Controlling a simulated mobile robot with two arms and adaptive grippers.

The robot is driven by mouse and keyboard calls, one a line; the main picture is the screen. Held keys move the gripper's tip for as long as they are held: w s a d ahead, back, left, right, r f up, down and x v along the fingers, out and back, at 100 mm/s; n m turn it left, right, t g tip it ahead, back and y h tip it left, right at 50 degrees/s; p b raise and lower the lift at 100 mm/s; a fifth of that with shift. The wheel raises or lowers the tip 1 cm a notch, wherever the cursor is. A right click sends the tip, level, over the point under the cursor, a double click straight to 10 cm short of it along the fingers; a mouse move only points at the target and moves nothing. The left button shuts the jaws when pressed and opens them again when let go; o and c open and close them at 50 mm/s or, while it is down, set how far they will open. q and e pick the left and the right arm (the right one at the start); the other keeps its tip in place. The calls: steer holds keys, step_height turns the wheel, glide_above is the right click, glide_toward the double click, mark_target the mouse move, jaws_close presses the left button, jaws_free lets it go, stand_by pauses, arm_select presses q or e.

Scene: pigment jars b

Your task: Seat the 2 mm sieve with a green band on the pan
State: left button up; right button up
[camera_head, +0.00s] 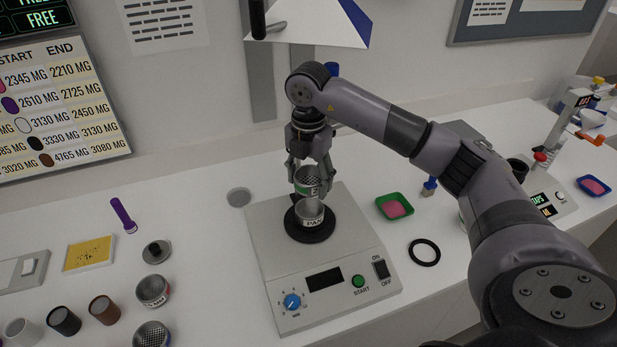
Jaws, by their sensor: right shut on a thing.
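The sieve with a green band (304,187) is a small metal cylinder held upright in my right gripper (310,176), whose fingers are shut on its sides. The sieve is directly over the pan (310,217), a short metal cup with a white PAN label. The pan stands on the round black plate of the shaker (262,235). The sieve's lower edge is close to the pan's rim; I cannot tell whether they touch. The gripper fingers partly hide the sieve. My left gripper is not in view.
Other sieves (152,291) stand at the front left, near a metal lid (156,251) and brown and black jars (104,309). A green tray with pink powder (394,207) and a black ring (424,252) lie right of the shaker. A grey disc (238,197) lies behind left.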

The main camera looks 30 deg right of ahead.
mark_target(309, 195)
steer(key=shift+f+b, duration=1.7)
steer(key=shift+f, duration=0.9)
steer(key=shift+s+f+b, duration=0.1)
steer(key=shift+f+b, duration=0.55)
steer(key=shift+f, duration=0.25)
steer(key=shift+r, duration=0.1)
steer(key=shift+r+p, duration=0.4)
steer(key=shift+p, duration=0.05)
steer(key=shift+f+b, duration=0.5)
steer(key=shift+f, duration=0.1)
stand_by(0.8)
steer(key=o, duration=1.3)
steer(key=shift+c, duration=0.2)
